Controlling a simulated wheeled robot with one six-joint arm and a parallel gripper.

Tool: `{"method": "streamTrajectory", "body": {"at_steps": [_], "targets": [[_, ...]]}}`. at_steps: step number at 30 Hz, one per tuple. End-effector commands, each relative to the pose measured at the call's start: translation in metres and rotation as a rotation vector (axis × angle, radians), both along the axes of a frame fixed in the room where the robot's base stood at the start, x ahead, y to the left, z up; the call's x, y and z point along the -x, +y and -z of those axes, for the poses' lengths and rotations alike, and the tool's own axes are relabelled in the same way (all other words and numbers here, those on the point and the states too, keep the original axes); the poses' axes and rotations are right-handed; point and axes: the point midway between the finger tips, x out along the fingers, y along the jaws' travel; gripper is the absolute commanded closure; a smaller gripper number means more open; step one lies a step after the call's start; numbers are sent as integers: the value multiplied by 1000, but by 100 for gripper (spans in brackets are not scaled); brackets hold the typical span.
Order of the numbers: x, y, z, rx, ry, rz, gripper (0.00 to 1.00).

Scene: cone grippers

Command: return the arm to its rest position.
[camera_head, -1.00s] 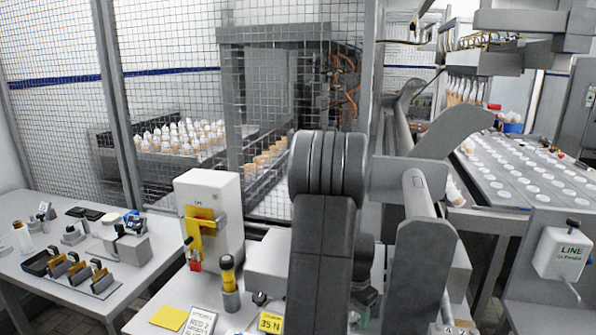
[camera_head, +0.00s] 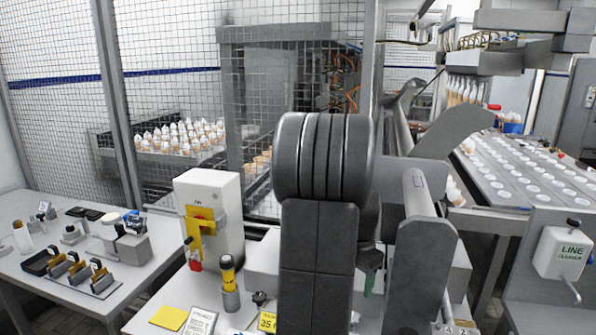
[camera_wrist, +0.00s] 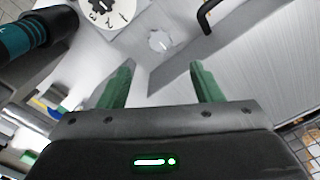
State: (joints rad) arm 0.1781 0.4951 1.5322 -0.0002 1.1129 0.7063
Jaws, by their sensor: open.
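My gripper (camera_wrist: 158,85) shows in the wrist view with its two green fingers spread apart and nothing between them. The gripper itself is mostly hidden there; a small green patch shows just right of the arm.
A table (camera_head: 30,290) with small fixtures is at far left. Mesh fencing (camera_head: 60,90) stands behind. A tray conveyor (camera_head: 520,170) lies at right.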

Motion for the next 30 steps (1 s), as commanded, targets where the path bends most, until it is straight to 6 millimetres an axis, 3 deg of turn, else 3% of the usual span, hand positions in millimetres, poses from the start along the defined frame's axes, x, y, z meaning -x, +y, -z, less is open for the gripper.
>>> {"method": "streamTrajectory", "body": {"at_steps": [4, 6, 24, 30], "targets": [[0, 0, -31, 1, -5, 0, 41], [1, 0, -8, -1, 6, 0, 41], [1, 0, 112, -1, 6, 0, 41], [1, 0, 111, 0, 1, -148, 41]]}}
